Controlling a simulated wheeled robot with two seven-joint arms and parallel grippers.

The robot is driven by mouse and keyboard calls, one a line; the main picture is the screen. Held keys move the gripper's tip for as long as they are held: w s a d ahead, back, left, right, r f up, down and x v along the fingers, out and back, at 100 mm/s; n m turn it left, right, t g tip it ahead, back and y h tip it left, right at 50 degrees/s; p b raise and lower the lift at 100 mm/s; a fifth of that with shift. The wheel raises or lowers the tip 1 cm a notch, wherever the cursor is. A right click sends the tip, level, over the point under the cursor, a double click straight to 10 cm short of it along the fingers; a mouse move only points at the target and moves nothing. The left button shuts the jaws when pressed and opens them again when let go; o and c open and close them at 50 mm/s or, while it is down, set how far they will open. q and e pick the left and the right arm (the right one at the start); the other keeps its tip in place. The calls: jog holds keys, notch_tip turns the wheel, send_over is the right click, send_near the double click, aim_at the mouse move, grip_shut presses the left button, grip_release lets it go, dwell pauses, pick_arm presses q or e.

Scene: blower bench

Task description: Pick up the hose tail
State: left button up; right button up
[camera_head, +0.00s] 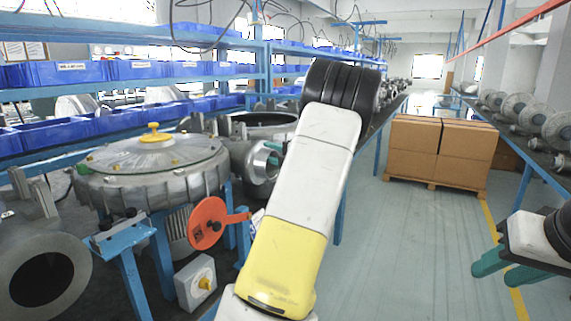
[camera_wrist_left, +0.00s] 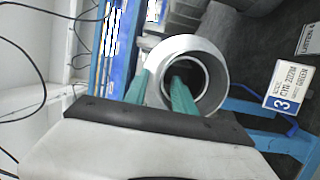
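I cannot make out a hose tail for certain. A grey round metal tube end (camera_wrist_left: 190,45) with a dark bore faces the left wrist camera; a similar silver tube end (camera_head: 262,165) shows beside my arm in the head view. My left gripper (camera_wrist_left: 164,76) has its teal fingers apart, one beside the tube's outer wall and one over its bore. Contact with the rim is not clear. In the head view, my left arm hides most of that gripper. My right gripper (camera_head: 505,270) is open and empty at the right, low beside the right bench.
A round metal housing (camera_head: 150,170) with a yellow knob stands left. A red disc (camera_head: 207,223) and a grey box (camera_head: 195,282) sit in front. Blue bins (camera_head: 80,73) line the shelf. Cardboard boxes (camera_head: 440,150) stand behind. A label card (camera_wrist_left: 283,92) lies near the tube.

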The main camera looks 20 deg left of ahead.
pick_arm(q)
jog(key=shift+w+a, duration=0.2)
jog(key=shift+a, duration=0.25)
grip_shut()
dwell(1.1)
